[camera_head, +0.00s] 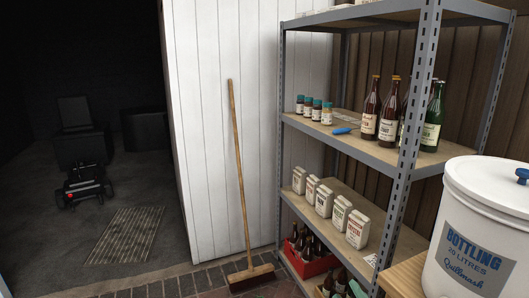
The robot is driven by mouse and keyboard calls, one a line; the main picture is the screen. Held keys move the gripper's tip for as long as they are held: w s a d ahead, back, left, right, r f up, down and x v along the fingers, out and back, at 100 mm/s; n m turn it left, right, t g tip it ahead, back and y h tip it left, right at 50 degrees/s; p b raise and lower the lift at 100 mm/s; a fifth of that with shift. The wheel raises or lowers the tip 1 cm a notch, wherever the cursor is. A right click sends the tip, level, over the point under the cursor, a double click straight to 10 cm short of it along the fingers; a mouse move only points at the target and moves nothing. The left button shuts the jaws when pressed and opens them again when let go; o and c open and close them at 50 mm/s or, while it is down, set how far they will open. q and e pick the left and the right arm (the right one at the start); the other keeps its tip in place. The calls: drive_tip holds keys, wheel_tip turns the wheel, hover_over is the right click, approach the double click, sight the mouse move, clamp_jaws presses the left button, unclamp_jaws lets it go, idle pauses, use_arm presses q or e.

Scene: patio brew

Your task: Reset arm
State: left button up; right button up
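Neither of my grippers shows in the head view, and no arm link can be made out with certainty. A sliver of something pale (4,289) shows at the bottom left corner, too little to tell what it is.
A metal shelf unit (405,150) holds bottles (371,110), small jars (317,109), packets (325,201) and a red crate (317,264). A white bottling bucket (480,235) stands at right. A broom (238,165) leans on the white wall.

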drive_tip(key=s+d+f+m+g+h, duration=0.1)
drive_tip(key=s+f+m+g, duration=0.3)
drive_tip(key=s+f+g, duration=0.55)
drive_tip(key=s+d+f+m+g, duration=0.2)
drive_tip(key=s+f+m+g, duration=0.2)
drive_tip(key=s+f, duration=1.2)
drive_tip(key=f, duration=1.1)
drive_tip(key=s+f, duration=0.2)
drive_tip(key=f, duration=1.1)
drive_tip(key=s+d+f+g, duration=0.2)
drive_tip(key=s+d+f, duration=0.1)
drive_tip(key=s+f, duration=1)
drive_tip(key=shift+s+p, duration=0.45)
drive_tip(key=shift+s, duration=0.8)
